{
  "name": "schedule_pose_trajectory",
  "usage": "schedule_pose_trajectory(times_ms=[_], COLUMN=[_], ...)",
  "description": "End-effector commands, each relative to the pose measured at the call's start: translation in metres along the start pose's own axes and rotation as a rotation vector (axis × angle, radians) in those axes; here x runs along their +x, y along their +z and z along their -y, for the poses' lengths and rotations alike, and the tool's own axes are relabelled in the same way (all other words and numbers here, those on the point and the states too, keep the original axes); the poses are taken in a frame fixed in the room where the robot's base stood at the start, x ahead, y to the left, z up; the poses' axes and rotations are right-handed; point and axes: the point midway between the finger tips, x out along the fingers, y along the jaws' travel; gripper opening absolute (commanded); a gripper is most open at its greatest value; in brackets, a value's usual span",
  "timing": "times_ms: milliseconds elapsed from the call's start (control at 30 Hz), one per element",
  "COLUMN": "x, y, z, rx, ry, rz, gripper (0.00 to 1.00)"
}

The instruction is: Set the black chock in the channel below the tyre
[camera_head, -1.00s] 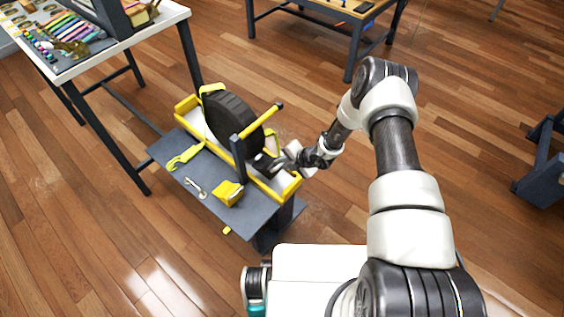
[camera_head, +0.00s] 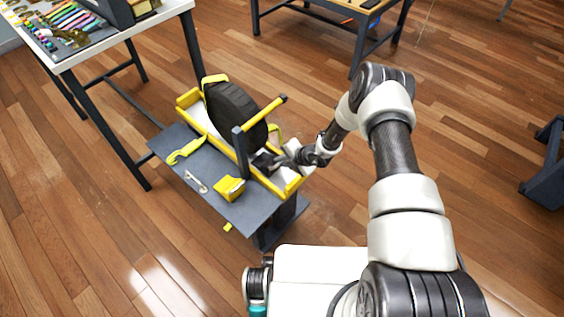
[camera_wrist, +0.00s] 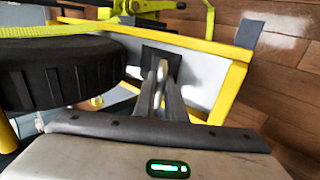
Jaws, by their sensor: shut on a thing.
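The black tyre (camera_head: 235,112) stands upright in the channel (camera_head: 281,184), which has yellow walls and a pale floor. It also shows at the left of the wrist view (camera_wrist: 60,72). My gripper (camera_wrist: 162,75) is shut on the black chock (camera_wrist: 148,57). In the wrist view the chock is over the pale channel floor, to the right of the tyre with a gap between. In the head view my gripper (camera_head: 275,161) is at the channel's near end, and the dark chock is partly hidden. I cannot tell whether the chock touches the floor.
A dark post (camera_head: 240,152) with a yellow bar (camera_head: 265,111) stands beside the tyre. A yellow block (camera_head: 229,188), a metal piece (camera_head: 196,182) and a yellow strap piece (camera_head: 186,151) lie on the grey shelf (camera_head: 212,200). A white-topped table (camera_head: 150,22) stands behind, at left.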

Motion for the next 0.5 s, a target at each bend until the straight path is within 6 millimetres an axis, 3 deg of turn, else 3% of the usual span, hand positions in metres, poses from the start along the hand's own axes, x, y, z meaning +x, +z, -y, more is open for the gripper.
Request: schedule_pose_trajectory(times_ms=[33, 167, 500], x=[0.0004, 0.0004, -0.0037], y=[-0.0012, -0.0012, -0.0005], z=[-0.0009, -0.0007, 0.0004], rx=[-0.001, -0.001, 0.000], ry=[0.002, 0.001, -0.002], rz=[-0.002, -0.002, -0.001], gripper=[0.14, 0.32, 0.32])
